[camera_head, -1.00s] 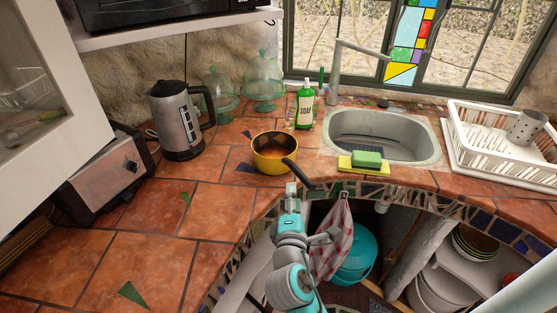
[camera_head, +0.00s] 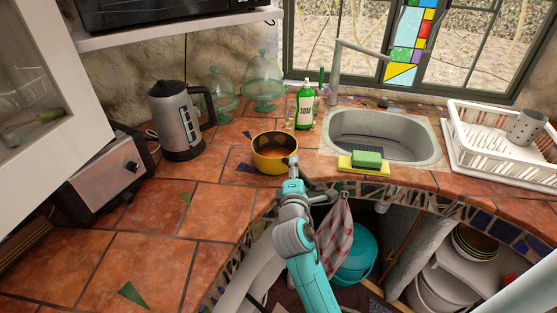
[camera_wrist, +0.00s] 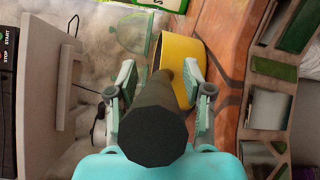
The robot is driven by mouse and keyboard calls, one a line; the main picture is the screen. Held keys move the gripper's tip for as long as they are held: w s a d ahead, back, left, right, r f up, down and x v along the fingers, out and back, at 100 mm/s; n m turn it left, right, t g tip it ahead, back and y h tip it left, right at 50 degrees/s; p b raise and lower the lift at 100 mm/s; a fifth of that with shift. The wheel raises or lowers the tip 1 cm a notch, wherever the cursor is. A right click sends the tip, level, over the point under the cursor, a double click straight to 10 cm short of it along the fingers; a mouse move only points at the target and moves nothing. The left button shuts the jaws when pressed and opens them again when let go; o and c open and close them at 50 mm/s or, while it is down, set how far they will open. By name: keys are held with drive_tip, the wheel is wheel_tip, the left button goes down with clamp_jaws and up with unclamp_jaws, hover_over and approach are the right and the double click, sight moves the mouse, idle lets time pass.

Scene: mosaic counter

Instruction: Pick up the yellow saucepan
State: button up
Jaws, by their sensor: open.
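The yellow saucepan (camera_head: 272,158) stands upright on the tiled counter, left of the sink. In the head view its dark handle is mostly hidden behind my gripper (camera_head: 293,164), which is at the pan's front right. In the wrist view the handle (camera_wrist: 155,125) runs between the two spread fingers of my gripper (camera_wrist: 160,72), its end towards the camera. The yellow pan body (camera_wrist: 187,60) lies beyond the fingertips. My gripper is open. I cannot tell whether either finger touches the handle.
A sponge on a yellow holder (camera_head: 352,167) lies to the right, before the sink (camera_head: 372,133). The green soap bottle (camera_head: 305,106) stands behind the pan. A kettle (camera_head: 178,122) and toaster (camera_head: 107,178) are at left. The front-left counter is clear.

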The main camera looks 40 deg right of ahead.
drive_tip(key=shift+w, duration=0.1)
clamp_jaws()
drive_tip(key=shift+r, duration=0.15)
wheel_tip(320, 180, up, 18)
idle(0.7)
drive_tip(key=c, duration=0.8)
unclamp_jaws()
clamp_jaws()
drive_tip(key=shift+d, duration=0.15)
